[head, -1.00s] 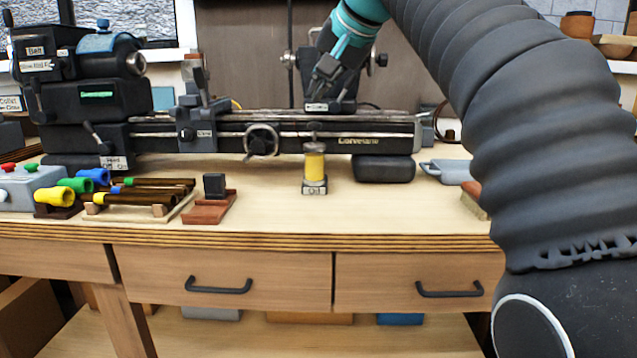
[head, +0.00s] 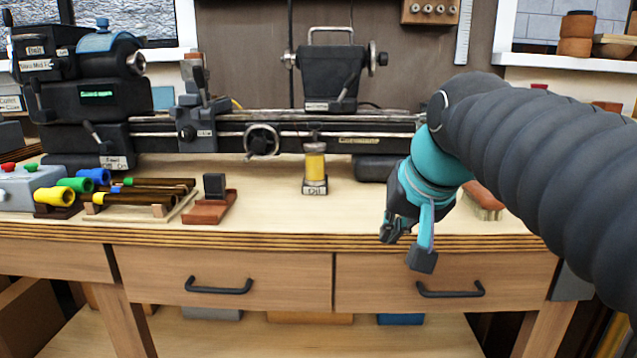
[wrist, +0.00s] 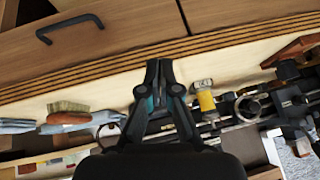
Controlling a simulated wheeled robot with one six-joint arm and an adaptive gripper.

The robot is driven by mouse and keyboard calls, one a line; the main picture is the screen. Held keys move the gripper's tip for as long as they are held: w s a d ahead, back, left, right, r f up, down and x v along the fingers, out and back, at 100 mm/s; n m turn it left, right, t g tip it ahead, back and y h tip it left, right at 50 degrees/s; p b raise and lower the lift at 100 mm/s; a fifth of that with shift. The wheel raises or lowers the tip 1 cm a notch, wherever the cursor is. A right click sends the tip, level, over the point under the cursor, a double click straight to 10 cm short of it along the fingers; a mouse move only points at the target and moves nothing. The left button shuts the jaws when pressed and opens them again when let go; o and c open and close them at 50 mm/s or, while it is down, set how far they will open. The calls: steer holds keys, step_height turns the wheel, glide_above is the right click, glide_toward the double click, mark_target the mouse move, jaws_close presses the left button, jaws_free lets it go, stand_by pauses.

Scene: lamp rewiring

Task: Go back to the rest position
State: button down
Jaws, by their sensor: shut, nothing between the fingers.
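My gripper (head: 408,245) hangs at the front edge of the workbench, in front of the right drawer in the head view. In the wrist view my gripper (wrist: 158,68) points at the bench's front edge, with its fingers together and nothing between them. The lathe (head: 290,135) stands along the back of the bench. My arm comes in from the right of the head view and hides the lathe's right end.
A yellow oil bottle (head: 315,165) stands left of my gripper. A brush (wrist: 68,113) lies on the bench. Drawer handles (head: 450,290) stick out below.

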steer(key=s+d+f+h, duration=0.1)
steer(key=s+d+f, duration=0.1)
steer(key=s+f, duration=0.4)
steer(key=s+d+f+n+g, duration=0.1)
steer(key=s+d+f, duration=0.2)
steer(key=s+f, duration=0.4)
step_height(320, 180, down, 7)
steer(key=shift+s+r+h, duration=0.1)
steer(key=shift+s+h, duration=0.2)
steer(key=shift+h, duration=0.1)
